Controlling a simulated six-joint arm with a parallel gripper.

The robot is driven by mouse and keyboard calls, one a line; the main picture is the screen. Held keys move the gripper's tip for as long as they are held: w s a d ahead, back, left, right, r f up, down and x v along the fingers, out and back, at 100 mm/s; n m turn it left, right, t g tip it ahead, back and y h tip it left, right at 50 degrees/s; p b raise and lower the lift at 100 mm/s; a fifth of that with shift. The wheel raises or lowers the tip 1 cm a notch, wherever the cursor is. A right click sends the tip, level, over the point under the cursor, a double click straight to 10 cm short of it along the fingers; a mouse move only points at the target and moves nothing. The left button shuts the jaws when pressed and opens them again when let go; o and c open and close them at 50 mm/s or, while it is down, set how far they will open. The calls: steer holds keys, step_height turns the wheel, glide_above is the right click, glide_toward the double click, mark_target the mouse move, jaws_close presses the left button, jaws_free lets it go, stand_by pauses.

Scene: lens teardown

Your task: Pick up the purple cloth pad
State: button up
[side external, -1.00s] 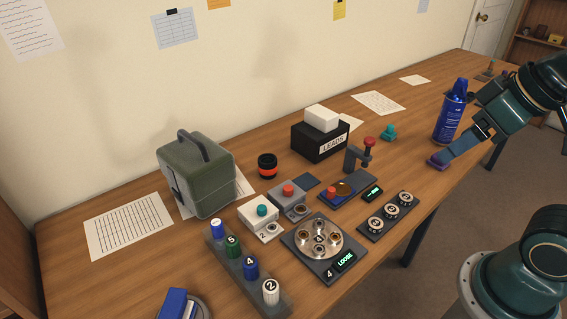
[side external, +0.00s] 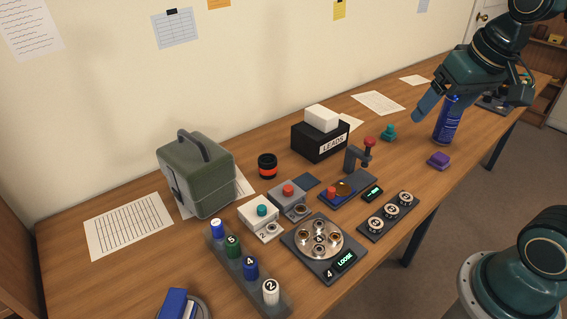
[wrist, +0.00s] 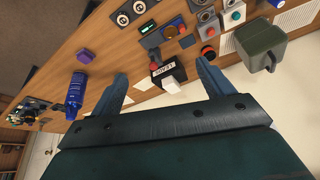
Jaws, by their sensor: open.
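The purple cloth pad (side external: 438,160) is a small block lying on the wooden table near its front edge, with nothing on top of it. In the wrist view the pad (wrist: 85,56) shows at the upper left, outside the space between the fingers. My gripper (side external: 424,107) is raised above the table, up and left of the pad in the side view and clear of it. In the wrist view the two blue fingers of my gripper (wrist: 162,71) are wide apart with nothing held between them.
A blue spray can (side external: 446,125) stands close behind the pad, partly covered by my gripper. A teal knobbed piece (side external: 389,132) is to the pad's left. A black LEADS box (side external: 312,146), a red-knobbed press (side external: 358,160) and a plate of numbered discs (side external: 376,226) stand farther left.

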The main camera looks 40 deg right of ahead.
steer(key=w+d+f+m+g, duration=0.2)
steer(key=w+d+m, duration=0.3)
steer(key=w+d, duration=0.3)
steer(key=m+g, duration=0.3)
steer(key=m, duration=0.7)
glide_above(441, 156)
steer(key=shift+y, duration=0.4)
steer(key=shift+d+f, duration=0.1)
steer(key=shift+f, duration=12.65)
steer(key=shift+f, duration=0.1)
steer(key=shift+f, duration=2.5)
